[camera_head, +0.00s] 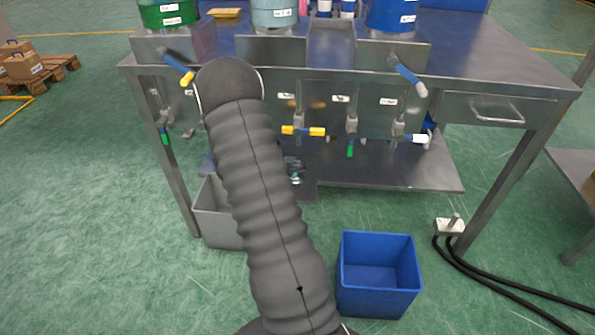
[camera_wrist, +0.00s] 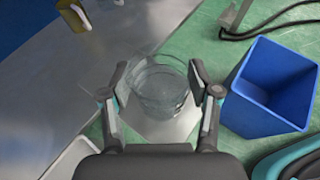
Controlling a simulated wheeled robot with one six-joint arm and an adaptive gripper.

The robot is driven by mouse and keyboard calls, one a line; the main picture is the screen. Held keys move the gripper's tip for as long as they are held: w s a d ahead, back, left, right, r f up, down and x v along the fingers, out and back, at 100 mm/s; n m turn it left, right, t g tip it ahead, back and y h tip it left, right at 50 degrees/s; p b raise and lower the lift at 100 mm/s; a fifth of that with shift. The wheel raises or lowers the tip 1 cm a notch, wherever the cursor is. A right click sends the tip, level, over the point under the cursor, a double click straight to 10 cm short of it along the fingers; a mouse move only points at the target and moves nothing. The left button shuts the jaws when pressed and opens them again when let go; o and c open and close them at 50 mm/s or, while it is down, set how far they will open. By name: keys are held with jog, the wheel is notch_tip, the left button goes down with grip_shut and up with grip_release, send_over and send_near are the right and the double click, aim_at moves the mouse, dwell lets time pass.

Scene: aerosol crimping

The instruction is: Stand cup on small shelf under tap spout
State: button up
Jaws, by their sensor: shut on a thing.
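A clear cup (camera_wrist: 160,90) stands between the two fingers of my gripper (camera_wrist: 160,88) in the wrist view, and the fingers are shut on its sides. In the head view my own arm covers most of the gripper, and I cannot make the cup out clearly there. A small pale grey plate (camera_wrist: 178,132) shows below the cup in the wrist view; I cannot tell whether the cup touches it. Several taps hang under the table front in the head view, with a yellow handle (camera_head: 303,131) and a green one (camera_head: 350,150) near the middle. I cannot tell which spout is meant.
The steel table (camera_head: 490,75) has a wide lower shelf (camera_head: 400,172). A blue bin (camera_head: 378,275) stands on the green floor at its front, also in the wrist view (camera_wrist: 268,90). A grey bin (camera_head: 215,228) stands left of my arm. Black cables (camera_head: 480,270) lie at right.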

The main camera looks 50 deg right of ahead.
jog(key=shift+s+d, duration=0.15)
jog(key=shift+d, duration=0.5)
jog(key=shift+f, duration=1.75)
jog(key=shift+f, duration=0.3)
jog(key=o, duration=1.2)
jog(key=shift+r, duration=0.1)
